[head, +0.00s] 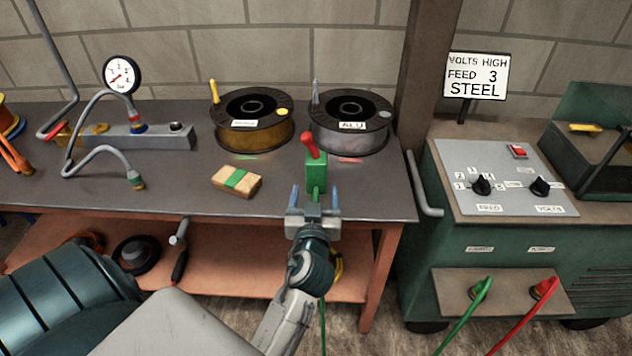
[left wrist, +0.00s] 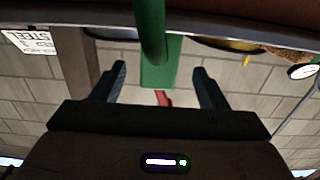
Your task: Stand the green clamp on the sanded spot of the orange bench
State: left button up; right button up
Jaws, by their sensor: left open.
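The green clamp (head: 316,172), with a red lever on top, is upright at the front edge of the grey top (head: 80,190) of the orange bench. My left gripper (head: 314,205) is open, with its blue fingers on either side of the clamp's lower part. In the left wrist view, which is upside down, the clamp (left wrist: 161,68) sits between the spread fingers (left wrist: 162,84), with gaps on both sides. A green cable (left wrist: 150,25) crosses in front of it. I cannot make out a sanded spot. My right gripper is out of view.
Behind the clamp stand two wire spools, one brass-coloured (head: 253,138) and one marked ALU (head: 350,140). A wooden block with a green band (head: 236,181) lies to the left. A gauge (head: 121,75) stands further left. A green welder (head: 500,250) stands right of the bench.

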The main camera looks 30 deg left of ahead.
pick_arm(q)
jog(key=shift+v, duration=1.3)
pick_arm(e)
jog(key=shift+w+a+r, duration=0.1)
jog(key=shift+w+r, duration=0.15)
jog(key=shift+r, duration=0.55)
